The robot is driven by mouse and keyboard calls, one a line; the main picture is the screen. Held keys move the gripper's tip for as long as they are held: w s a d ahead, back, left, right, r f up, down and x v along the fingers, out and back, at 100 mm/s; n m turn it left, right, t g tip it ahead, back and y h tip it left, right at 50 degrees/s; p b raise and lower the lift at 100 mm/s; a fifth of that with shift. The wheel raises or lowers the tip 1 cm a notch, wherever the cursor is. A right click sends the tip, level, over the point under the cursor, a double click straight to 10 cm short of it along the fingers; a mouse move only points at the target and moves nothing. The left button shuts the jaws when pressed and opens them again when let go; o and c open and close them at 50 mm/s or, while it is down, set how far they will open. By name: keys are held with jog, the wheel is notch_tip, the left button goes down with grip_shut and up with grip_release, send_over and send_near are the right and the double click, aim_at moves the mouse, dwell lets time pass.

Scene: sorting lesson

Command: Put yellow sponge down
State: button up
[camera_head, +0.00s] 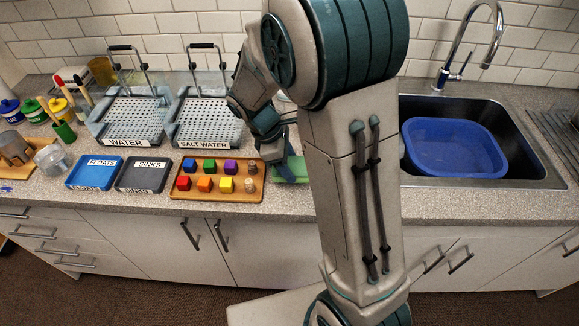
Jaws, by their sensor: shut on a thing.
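My gripper (284,150) reaches down over the counter just behind the right end of the wooden tray. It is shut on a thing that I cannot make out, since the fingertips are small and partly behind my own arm. I see no clear yellow sponge surface in this view. A flat green thing (292,170) lies on the counter under the gripper, right of the tray, and my arm hides its right part. I cannot tell whether the held thing touches it.
The wooden tray (212,201) holds several coloured cubes. Left of it are a black SINKS tray (143,187) and a blue FLOATS tray (97,187). WATER (125,143) and SALT WATER (208,143) tubs stand behind. A blue basin (455,146) sits in the sink at right.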

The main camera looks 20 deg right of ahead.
jog(key=shift+f, duration=1.3)
jog(key=shift+f, duration=0.1)
jog(key=shift+f, duration=0.15)
jog(key=o, duration=0.9)
jog(key=v, duration=1.2)
jog(key=shift+s+d+r+m+t+y, duration=0.75)
jog(key=shift+s+d+m, duration=0.15)
jog(key=shift+s+m, duration=1.65)
jog(key=shift+s+d+r+m+t+y, duration=0.65)
jog(key=shift+s+d+m+t, duration=0.2)
jog(key=shift+s+m, duration=1.7)
jog(key=shift+s+d+r+m+t+y, duration=0.85)
jog(key=shift+s+m, duration=1.25)
jog(key=shift+s, duration=0.9)
